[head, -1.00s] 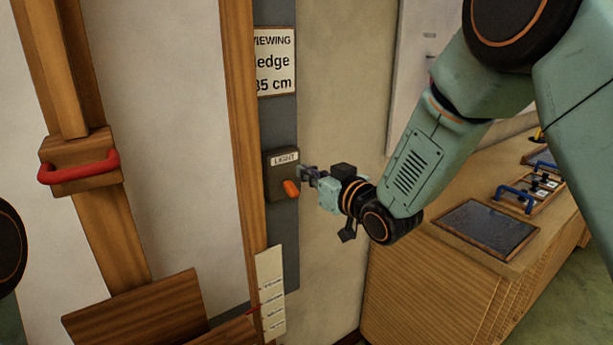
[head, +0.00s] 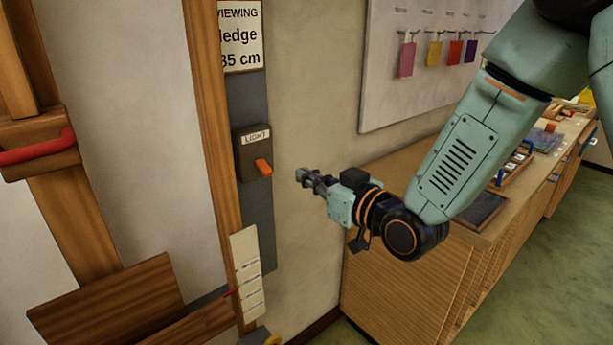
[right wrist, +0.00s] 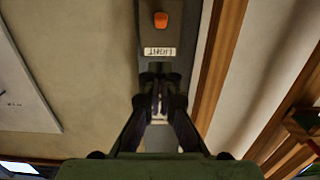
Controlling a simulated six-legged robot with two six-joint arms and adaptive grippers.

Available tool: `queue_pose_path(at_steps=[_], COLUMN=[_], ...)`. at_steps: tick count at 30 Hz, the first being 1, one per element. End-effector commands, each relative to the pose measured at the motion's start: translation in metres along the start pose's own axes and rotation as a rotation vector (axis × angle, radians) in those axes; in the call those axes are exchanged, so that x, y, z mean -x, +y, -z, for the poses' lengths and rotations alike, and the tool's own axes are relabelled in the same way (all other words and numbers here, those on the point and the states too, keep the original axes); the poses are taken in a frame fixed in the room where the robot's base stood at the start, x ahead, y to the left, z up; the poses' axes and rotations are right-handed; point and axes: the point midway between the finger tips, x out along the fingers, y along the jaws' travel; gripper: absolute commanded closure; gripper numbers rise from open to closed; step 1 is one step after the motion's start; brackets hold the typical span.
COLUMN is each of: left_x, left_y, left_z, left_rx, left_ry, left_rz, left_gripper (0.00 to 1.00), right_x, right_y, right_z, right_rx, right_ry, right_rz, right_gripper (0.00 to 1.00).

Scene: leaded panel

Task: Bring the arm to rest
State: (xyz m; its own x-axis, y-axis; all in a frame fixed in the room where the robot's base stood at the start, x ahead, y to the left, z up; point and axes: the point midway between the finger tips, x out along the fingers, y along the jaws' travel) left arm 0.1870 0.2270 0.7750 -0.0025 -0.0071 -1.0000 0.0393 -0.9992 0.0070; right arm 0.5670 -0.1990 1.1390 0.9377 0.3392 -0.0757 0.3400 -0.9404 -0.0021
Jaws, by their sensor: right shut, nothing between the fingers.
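My right gripper (head: 304,177) is shut and empty in the head view, a short gap to the right of the light switch box. It also shows in the right wrist view (right wrist: 159,98), with its fingers together. The light switch box (head: 253,152) is dark, labelled LIGHT, and fixed to a grey strip on the wall. Its orange lever (head: 263,167) points down and to the right. The lever also shows in the right wrist view (right wrist: 161,20), where the label is upside down. My left gripper is in neither view.
A wooden cabinet (head: 400,290) with trays on top stands to the right. A board (head: 440,75) with coloured tags hangs above it. A wooden post with a red handle (head: 35,148) and a wooden ledge (head: 110,300) are at the left. Open floor lies at the lower right.

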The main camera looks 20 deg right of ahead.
Motion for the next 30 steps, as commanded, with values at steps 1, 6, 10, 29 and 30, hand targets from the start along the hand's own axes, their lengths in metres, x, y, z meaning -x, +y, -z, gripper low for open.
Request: queue_pose_path(at_steps=[1, 6, 10, 29, 30], left_x=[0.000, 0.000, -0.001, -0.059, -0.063], left_y=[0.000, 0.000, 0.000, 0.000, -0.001], left_z=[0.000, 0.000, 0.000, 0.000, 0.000], left_rx=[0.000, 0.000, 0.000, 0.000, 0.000], left_ry=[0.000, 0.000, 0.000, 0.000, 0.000], left_rz=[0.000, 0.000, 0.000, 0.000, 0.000], left_gripper=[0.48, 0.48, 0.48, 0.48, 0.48], right_x=[0.000, 0.000, 0.009, 0.218, 0.237], right_y=[0.000, 0.000, 0.007, -0.058, -0.065], right_z=[0.000, -0.003, -0.039, -0.388, -0.404], right_rx=[0.000, -0.008, -0.084, -0.325, -0.327], right_ry=[0.000, -0.013, -0.161, -1.161, -1.217], right_rz=[0.000, 0.000, -0.067, -0.298, -0.305], right_gripper=[1.00, 1.00, 1.00, 1.00, 1.00])
